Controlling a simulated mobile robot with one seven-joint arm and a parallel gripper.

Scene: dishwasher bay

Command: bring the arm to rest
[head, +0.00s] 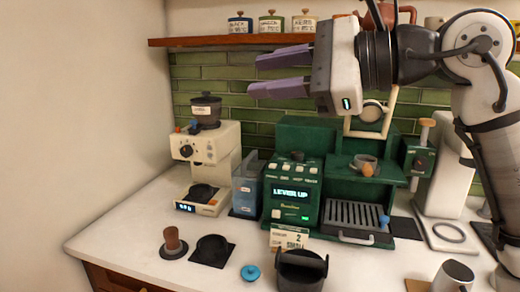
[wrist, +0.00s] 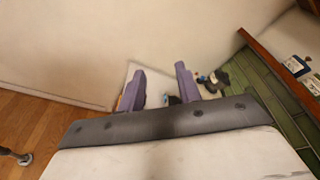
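My gripper (head: 282,73) is raised high above the counter in the head view, level with the wall shelf and pointing left. Its two purple fingers are apart, with nothing between them. In the wrist view my gripper (wrist: 161,82) also shows its two fingers spread, with the counter far below. My arm comes in from the right side of the head view. It touches nothing that I can see, though it hides part of the shelf behind it.
A green espresso machine (head: 292,187) and a cream grinder (head: 217,155) stand on the white counter (head: 130,225). A wooden shelf (head: 210,41) with several jars runs along the tiled wall. A black knock box (head: 302,272) and a tipped cup (head: 453,275) are in front. The air at left is free.

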